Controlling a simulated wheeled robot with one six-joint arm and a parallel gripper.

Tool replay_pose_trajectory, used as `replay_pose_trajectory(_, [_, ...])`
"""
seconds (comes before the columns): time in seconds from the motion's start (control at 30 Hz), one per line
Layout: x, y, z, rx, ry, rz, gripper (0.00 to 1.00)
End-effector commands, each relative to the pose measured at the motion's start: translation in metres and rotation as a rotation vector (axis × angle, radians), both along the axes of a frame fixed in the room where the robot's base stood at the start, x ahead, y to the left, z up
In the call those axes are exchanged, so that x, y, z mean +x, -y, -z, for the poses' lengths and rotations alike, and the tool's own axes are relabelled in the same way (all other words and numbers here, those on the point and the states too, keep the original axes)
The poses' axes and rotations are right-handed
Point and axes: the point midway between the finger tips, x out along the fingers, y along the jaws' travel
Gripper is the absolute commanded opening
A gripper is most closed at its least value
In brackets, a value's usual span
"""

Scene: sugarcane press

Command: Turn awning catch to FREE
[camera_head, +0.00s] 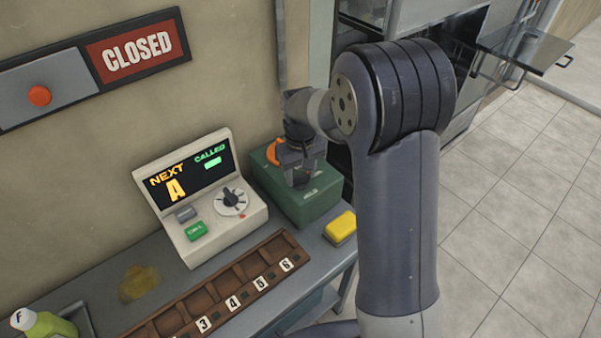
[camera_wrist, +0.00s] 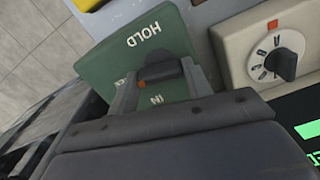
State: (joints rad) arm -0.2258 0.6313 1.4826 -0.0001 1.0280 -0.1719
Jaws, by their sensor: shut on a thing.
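The green box (camera_head: 316,208) at the back right of the counter carries the awning catch. A FREE mark is not readable. My gripper (camera_head: 301,172) points down over the box top. In the wrist view my gripper (camera_wrist: 158,82) is shut on the black catch knob (camera_wrist: 165,69), with a finger on each side. A small orange patch shows by the knob. The knob's exact direction is hard to tell.
A cream console (camera_head: 205,200) with a display and dial stands left of the box. A yellow block (camera_head: 341,227) lies to its right front. A brown numbered tray (camera_head: 222,292) lies in front. A CLOSED sign (camera_head: 134,52) hangs on the wall.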

Motion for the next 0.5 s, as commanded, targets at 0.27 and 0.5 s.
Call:
replay_pose_trajectory(0.27, [0.0003, -0.0002, -0.0004, 0.001, 0.002, -0.146, 0.24])
replay_pose_trajectory(0.5, [0.0003, -0.0002, -0.0006, 0.001, 0.002, -0.201, 0.24])
